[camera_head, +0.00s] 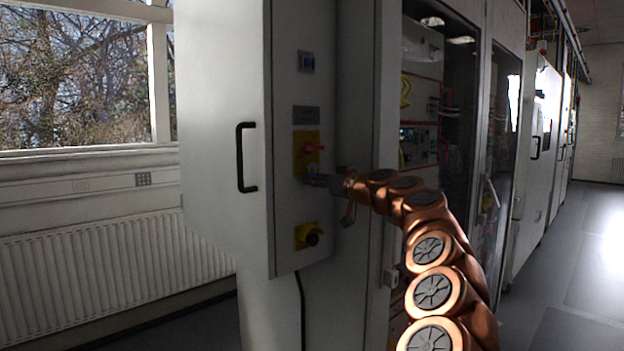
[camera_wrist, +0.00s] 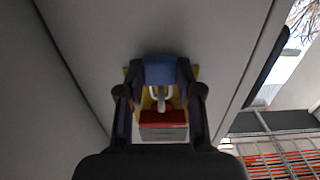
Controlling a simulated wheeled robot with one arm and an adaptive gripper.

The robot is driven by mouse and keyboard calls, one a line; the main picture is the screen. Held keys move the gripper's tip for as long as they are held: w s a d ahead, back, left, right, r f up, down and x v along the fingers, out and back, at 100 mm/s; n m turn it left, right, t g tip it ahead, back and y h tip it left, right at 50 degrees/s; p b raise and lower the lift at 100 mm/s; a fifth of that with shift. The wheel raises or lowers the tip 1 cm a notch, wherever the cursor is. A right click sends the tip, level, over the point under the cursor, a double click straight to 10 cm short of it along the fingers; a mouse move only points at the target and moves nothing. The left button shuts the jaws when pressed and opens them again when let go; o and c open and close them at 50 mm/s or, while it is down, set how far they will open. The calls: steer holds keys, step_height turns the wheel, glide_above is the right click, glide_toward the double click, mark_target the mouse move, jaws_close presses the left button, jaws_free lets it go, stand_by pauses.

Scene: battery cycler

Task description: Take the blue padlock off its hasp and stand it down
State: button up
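The blue padlock (camera_wrist: 160,70) shows in the wrist view in front of a yellow plate (camera_wrist: 132,74). Its pale shackle (camera_wrist: 160,97) points toward a red switch handle (camera_wrist: 160,117); how it sits in the hasp is too small to tell. The padlock cannot be made out there.
The grey cabinet (camera_head: 225,130) has a black door handle (camera_head: 246,157). A yellow plate with a black knob (camera_head: 308,236) sits below my gripper. A radiator (camera_head: 100,270) stands at the left under a window. Open floor (camera_head: 590,260) lies at the right.

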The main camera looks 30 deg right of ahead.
steer(key=c, duration=0.3)
steer(key=shift+c, duration=0.2)
steer(key=shift+r, duration=0.65)
steer(key=shift+s, duration=0.15)
steer(key=b+v, duration=0.4)
steer(key=v, duration=0.2)
steer(key=shift+s+b, duration=0.35)
steer(key=shift+b, duration=0.05)
stand_by(1.2)
steer(key=shift+d, duration=0.15)
stand_by(0.9)
